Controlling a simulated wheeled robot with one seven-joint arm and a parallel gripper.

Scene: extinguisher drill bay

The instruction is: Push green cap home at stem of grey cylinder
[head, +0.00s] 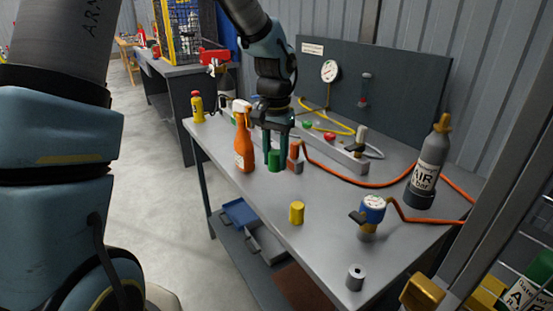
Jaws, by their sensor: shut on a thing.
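The green cap (274,160) is a short green cylinder between the fingers of my gripper (275,151), low over the left part of the workbench. My gripper points down and is shut on it. I cannot tell whether the cap touches the bench top. The grey cylinder (428,172), labelled AIR, stands upright in a dark base at the right of the bench, well apart from my gripper. Its brass-coloured stem (443,123) is at the top.
An orange hose (375,186) crosses the bench to the right.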

